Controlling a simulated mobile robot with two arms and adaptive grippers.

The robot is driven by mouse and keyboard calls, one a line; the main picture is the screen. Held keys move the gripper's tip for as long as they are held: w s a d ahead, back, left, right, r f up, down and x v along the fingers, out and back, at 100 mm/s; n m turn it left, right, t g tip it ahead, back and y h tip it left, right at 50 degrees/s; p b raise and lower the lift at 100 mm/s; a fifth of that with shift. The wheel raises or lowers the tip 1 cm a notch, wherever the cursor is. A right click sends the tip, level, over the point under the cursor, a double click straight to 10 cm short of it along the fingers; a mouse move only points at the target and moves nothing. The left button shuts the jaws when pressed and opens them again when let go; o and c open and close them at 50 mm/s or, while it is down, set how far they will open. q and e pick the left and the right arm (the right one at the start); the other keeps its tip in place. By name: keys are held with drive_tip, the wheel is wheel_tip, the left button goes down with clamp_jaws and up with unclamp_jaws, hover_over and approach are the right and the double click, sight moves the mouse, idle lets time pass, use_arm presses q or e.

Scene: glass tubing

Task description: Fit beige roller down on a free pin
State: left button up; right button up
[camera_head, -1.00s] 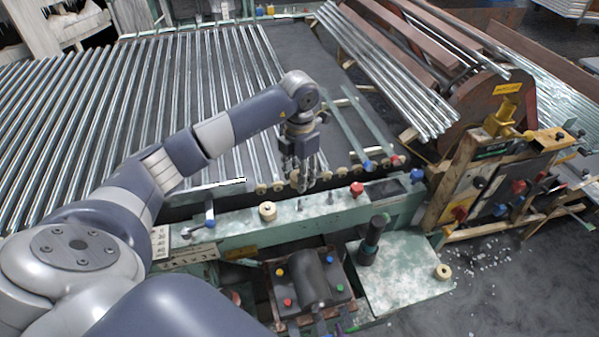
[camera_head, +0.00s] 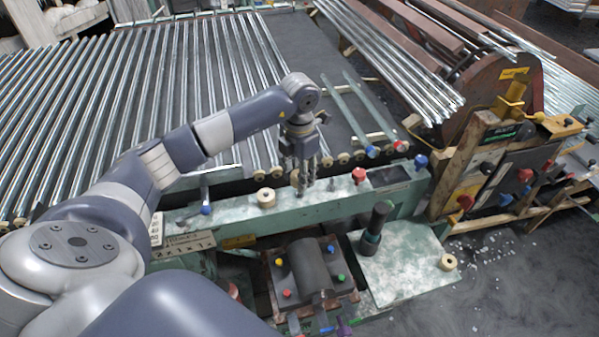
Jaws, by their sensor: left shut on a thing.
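My left gripper (camera_head: 304,180) points down over the green beam (camera_head: 235,210), its fingertips close to the beam's top. It is shut on a beige roller, which is mostly hidden between the fingers. One beige roller (camera_head: 265,198) sits on the beam to the left of the gripper. A short bare pin (camera_head: 331,185) stands on the beam just right of the fingers. Another beige roller (camera_head: 448,262) sits on the pale green plate (camera_head: 405,285) at lower right. Whether a pin is under the gripper is hidden. My right gripper is not in view.
A red knob (camera_head: 358,175) stands on the beam right of the pin. A row of beige rollers and long glass tubes (camera_head: 150,100) lies behind. A dark upright handle (camera_head: 375,225) stands on the plate. A box with coloured buttons (camera_head: 315,270) is in front.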

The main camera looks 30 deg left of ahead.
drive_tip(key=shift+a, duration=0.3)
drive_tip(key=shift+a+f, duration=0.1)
use_arm(q)
drive_tip(key=shift+b, duration=0.3)
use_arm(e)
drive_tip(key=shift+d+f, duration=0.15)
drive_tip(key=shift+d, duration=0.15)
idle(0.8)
use_arm(q)
drive_tip(key=shift+f+b, duration=0.8)
drive_tip(key=shift+f, duration=0.25)
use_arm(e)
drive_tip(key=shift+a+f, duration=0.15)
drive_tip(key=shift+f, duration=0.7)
use_arm(q)
drive_tip(key=shift+f+b, duration=0.5)
drive_tip(key=shift+f, duration=0.1)
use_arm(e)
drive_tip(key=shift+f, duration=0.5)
use_arm(q)
drive_tip(key=shift+f, duration=0.3)
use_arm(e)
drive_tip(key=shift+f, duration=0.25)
use_arm(q)
drive_tip(key=shift+f+b, duration=0.4)
drive_tip(key=shift+b, duration=0.15)
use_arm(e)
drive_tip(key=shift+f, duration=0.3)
